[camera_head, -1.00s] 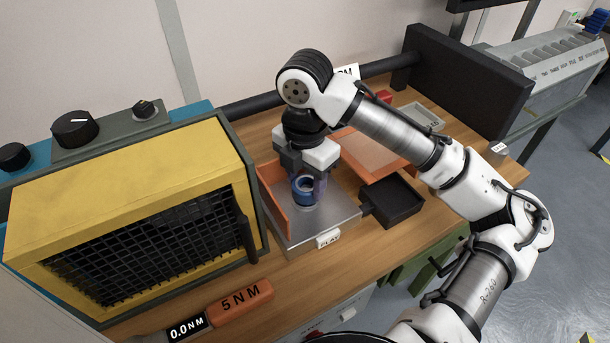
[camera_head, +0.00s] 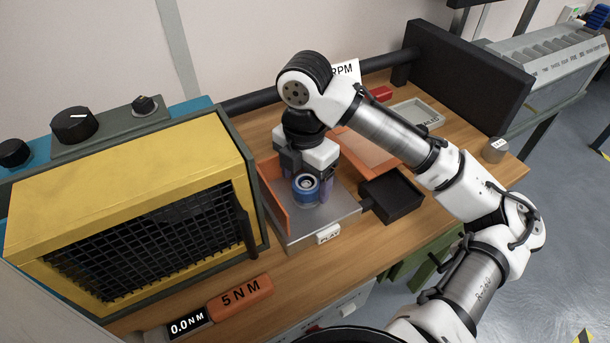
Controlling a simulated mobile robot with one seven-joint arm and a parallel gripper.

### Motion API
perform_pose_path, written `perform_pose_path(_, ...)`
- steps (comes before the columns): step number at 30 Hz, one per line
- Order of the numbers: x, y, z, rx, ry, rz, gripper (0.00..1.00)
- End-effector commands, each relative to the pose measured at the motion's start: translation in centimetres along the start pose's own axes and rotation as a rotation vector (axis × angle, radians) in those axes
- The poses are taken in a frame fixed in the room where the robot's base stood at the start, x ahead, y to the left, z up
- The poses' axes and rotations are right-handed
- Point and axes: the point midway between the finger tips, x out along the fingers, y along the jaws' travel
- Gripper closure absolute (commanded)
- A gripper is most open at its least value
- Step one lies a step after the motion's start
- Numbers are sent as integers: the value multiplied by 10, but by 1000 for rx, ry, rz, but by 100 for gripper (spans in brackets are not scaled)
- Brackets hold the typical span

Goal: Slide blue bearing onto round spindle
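The blue bearing (camera_head: 306,194) is a short ring with a silver inner race and a dark centre. It is at the metal plate (camera_head: 338,212) of a small fixture with an orange side wall. My gripper (camera_head: 308,181) points down over the plate, with its fingers at the bearing's sides. I cannot tell whether they grip it or stand slightly apart from it. A pale round shape shows just under the bearing. I cannot make out the round spindle clearly, nor whether the bearing is around it.
A yellow box with a black mesh front (camera_head: 150,220) stands close on the left. A black tray (camera_head: 392,198) and an orange-edged tray (camera_head: 365,150) lie to the right. A black block (camera_head: 470,75) stands at the back right. Bare wood (camera_head: 345,268) lies in front.

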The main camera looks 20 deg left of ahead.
Motion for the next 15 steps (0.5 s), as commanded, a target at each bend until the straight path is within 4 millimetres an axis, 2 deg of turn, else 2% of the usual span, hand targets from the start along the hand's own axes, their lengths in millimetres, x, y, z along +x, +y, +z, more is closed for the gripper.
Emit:
perform_pose_path(8,-4,0,1,1,-2,0,25)
perform_pose_path(11,-16,0,1,2,-3,1,25)
perform_pose_path(15,-43,0,1,2,-6,-1,25)
